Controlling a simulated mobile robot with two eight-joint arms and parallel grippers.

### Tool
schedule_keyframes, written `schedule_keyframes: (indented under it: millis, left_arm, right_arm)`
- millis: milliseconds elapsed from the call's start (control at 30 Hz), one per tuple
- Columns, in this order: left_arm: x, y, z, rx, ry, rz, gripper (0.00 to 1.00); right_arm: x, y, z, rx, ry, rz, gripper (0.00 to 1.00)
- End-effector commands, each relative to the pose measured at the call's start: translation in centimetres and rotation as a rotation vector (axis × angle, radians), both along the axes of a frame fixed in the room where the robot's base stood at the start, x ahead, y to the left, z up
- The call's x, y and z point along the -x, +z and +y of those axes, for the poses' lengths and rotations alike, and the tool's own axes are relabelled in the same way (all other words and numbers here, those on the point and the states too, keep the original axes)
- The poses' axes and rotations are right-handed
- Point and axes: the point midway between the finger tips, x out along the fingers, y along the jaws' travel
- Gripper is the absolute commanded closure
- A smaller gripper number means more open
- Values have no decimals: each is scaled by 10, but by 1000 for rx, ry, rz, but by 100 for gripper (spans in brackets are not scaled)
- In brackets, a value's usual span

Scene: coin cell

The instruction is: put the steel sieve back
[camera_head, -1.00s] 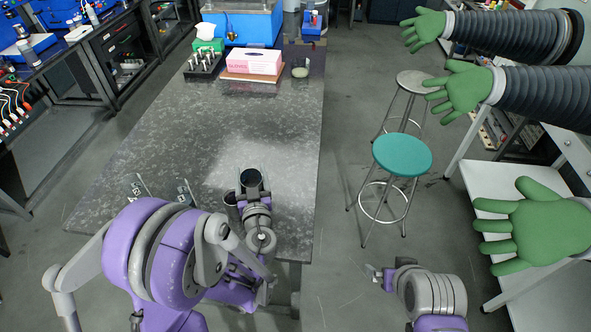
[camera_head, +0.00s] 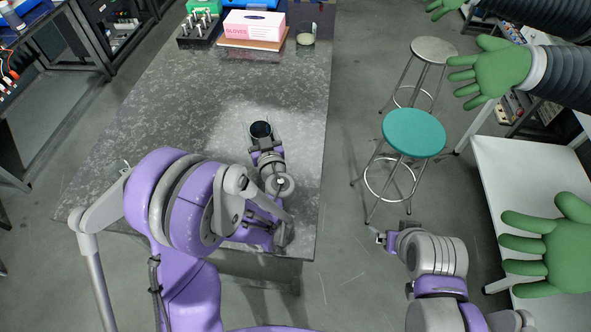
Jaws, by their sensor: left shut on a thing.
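My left gripper (camera_head: 263,142) is over the grey speckled bench (camera_head: 195,115), toward its right side. It is shut on a small round metal cup with a dark inside (camera_head: 261,130), which looks like the steel sieve. The cup's open top faces up toward the camera. I cannot tell whether its bottom touches the bench. My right gripper (camera_head: 381,238) is over the floor to the right of the bench, apart from everything. Its fingers are too small to tell whether they are open.
A pink-and-white glove box (camera_head: 253,22), a black rack with several metal pieces (camera_head: 199,29) and a pale round pot (camera_head: 305,39) stand at the bench's far end. A teal stool (camera_head: 414,133) and a grey stool (camera_head: 433,50) stand right of it. Green gloves (camera_head: 497,72) hang at right.

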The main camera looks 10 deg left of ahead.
Motion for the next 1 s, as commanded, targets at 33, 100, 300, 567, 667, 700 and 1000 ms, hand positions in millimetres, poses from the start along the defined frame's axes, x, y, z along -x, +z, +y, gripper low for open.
schedule_keyframes:
  millis: [33, 100, 300, 567, 667, 700, 1000]
  left_arm:
    - [-2, -8, -1, 3, 30, 11, 94]
    - [-6, -11, -2, 10, 84, 21, 94]
    - [-14, -20, -10, 36, 292, 57, 94]
    - [6, -13, -44, 102, 660, 103, 94]
    - [21, -3, -59, 126, 772, 113, 94]
    - [27, 1, -64, 136, 810, 115, 94]
    - [49, 9, -82, 167, 937, 121, 94]
  right_arm:
    - [5, -8, 0, 0, 0, 9, 0]
    - [8, -14, 0, 0, 0, 15, 0]
    - [19, -36, 0, 0, 0, 36, 0]
    - [32, -70, 0, 0, 0, 61, 0]
    - [35, -78, 0, 0, 0, 66, 0]
    - [35, -81, 0, 0, 0, 68, 0]
    - [37, -89, 0, 0, 0, 72, 0]
